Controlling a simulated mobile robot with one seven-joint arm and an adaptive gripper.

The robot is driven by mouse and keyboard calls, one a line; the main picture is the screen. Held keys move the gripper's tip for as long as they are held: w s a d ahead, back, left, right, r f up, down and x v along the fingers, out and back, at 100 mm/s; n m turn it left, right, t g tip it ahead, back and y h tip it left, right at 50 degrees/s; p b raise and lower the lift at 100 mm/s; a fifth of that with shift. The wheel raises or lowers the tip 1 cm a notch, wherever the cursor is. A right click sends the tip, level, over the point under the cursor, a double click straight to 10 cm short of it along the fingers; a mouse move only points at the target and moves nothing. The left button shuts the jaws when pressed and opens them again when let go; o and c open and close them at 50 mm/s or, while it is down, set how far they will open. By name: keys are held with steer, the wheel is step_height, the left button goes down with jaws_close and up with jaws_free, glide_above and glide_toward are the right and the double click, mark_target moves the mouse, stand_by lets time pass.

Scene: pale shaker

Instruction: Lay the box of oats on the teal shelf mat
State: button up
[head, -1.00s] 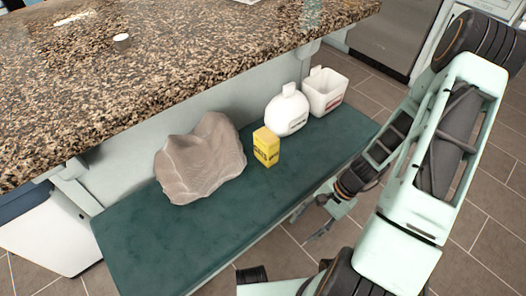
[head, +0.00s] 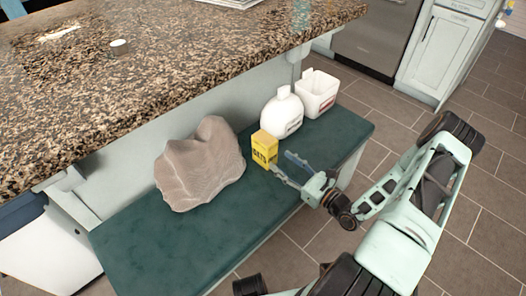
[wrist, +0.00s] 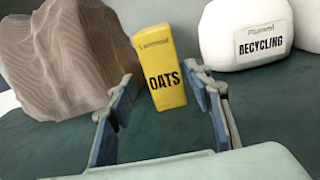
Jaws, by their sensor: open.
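The yellow box of oats (head: 265,149) stands upright on the teal shelf mat (head: 150,250), between a brown rock-like object and a white jug. In the wrist view the box (wrist: 160,75) shows its OATS label and appears slightly tilted in the picture. My gripper (head: 281,167) is open just in front of the box, with its fingers pointing toward it. In the wrist view the open fingers (wrist: 163,105) lie to either side of the box's lower part, with a gap on each side. I cannot tell whether the fingertips reach past its front face.
The brown rock-like object (head: 198,168) is left of the box. A white jug labelled RECYCLING (wrist: 245,32) and a white bin (head: 318,93) stand to the right. The granite counter (head: 170,75) overhangs behind. The mat's front left is bare.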

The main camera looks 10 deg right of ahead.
mark_target(265, 147)
steer(key=b+x, duration=0.2)
steer(key=x, duration=0.7)
steer(key=shift+w+r, duration=0.15)
steer(key=shift+w, duration=0.1)
steer(key=c, duration=1)
jaws_close()
steer(key=shift+r, duration=0.15)
